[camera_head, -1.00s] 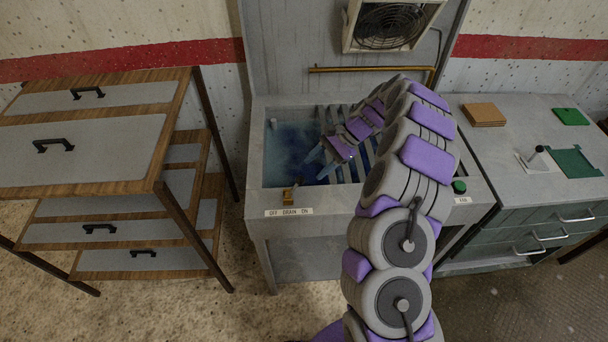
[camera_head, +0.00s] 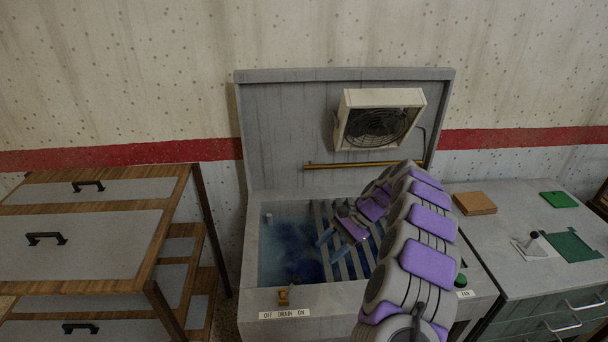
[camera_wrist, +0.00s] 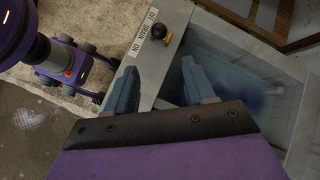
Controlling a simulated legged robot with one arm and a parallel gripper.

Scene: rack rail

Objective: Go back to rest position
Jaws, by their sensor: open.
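My gripper (camera_head: 325,247) is over the rack side of the sink basin in the head view, with its two blue fingers spread and nothing between them. In the wrist view my gripper (camera_wrist: 160,85) is open and empty, its fingers pointing toward the basin's front edge and the drain lever (camera_wrist: 163,36). My purple and grey arm reaches up from the lower right and hides part of the basin's right side.
The sink basin (camera_head: 250,255) holds bluish water and a slatted rack (camera_head: 340,262). The drain lever (camera_head: 283,297) stands on its front rim. A fan (camera_head: 378,128) and brass rail (camera_head: 350,165) are behind. A drawer cabinet (camera_head: 95,235) stands left, a counter (camera_head: 510,245) right.

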